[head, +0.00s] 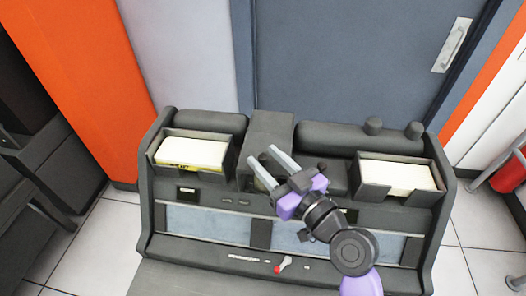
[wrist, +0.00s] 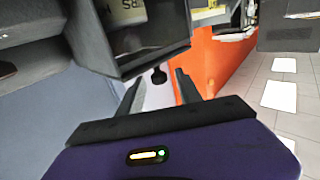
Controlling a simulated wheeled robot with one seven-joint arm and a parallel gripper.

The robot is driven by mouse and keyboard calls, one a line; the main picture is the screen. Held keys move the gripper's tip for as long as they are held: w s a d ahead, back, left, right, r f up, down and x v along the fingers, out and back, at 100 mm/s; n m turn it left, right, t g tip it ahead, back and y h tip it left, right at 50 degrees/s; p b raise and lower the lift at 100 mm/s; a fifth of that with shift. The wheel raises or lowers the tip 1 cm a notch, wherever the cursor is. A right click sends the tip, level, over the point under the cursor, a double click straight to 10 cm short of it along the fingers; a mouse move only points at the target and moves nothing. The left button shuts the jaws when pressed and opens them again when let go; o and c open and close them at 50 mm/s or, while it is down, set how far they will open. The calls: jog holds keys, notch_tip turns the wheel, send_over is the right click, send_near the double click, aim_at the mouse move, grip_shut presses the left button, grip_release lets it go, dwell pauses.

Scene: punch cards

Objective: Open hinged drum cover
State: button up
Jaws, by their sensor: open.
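The drum cover (head: 270,126) looks like the dark box at the top centre of the grey machine. It appears shut, though its front is partly hidden by my gripper. In the wrist view, a dark framed panel with a window (wrist: 150,38) fills the upper middle, with yellow and pale shapes behind it. A small dark knob (wrist: 158,76) stands at its lower edge. My gripper (head: 261,156) is open at the front of the box. In the wrist view, the knob lies in line between my fingers (wrist: 157,84); contact cannot be told.
A card tray (head: 158,150) with pale cards sits left of the box, and another tray (head: 372,192) sits right. A small red-tipped lever (head: 283,264) is on the lower front. A blue-grey door (head: 350,60) stands behind. Tiled floor (head: 95,235) is clear at left.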

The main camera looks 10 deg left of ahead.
jog(key=shift+x, duration=0.9)
grip_shut()
dwell(0.8)
